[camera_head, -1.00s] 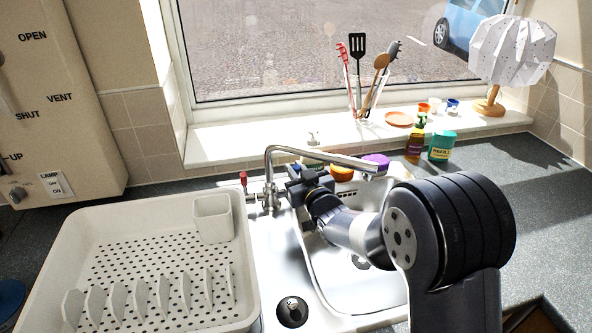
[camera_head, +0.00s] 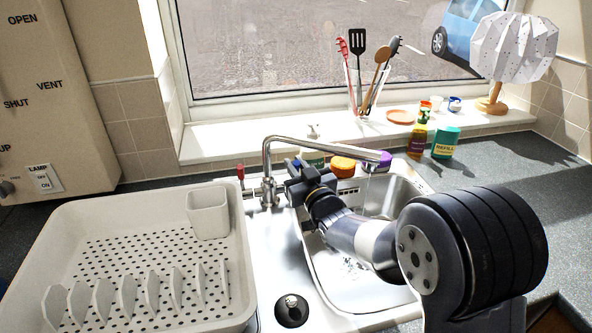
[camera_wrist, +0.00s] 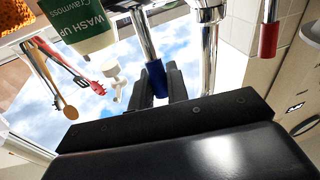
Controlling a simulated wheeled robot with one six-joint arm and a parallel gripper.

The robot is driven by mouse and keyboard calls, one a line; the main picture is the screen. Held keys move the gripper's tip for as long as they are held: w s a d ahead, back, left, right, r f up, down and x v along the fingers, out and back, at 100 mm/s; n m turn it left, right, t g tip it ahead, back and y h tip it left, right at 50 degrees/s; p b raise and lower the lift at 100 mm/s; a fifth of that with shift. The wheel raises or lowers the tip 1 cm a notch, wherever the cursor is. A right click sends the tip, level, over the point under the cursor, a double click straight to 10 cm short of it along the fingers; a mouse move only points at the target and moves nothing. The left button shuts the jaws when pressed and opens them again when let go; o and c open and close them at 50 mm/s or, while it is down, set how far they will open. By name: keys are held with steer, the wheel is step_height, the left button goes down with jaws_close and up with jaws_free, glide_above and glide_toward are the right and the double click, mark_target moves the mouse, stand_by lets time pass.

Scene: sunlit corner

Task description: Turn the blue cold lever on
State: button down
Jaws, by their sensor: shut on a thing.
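The blue cold lever (camera_wrist: 155,76) shows in the wrist view between the dark fingers of my gripper (camera_wrist: 163,82); they are shut on it. In the head view my gripper (camera_head: 292,180) is at the right side of the tap (camera_head: 268,188) and hides the blue lever. The tap's long spout (camera_head: 325,150) reaches right over the steel sink (camera_head: 330,285). A faint thin stream shows below the spout's end, with bright specks around the drain. The red lever (camera_head: 240,173) stands upright at the tap's left; it also shows in the wrist view (camera_wrist: 268,38).
A white dish rack (camera_head: 130,200) fills the left of the counter. A glass of utensils (camera_head: 362,100) and a lamp (camera_head: 513,50) stand on the windowsill. The counter at right is clear.

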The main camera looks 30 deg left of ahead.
steer(key=c, duration=1.4)
jaws_free()
steer(key=b+v, duration=0.2)
steer(key=v, duration=0.9)
steer(key=shift+a, duration=0.1)
steer(key=shift+c, duration=0.6)
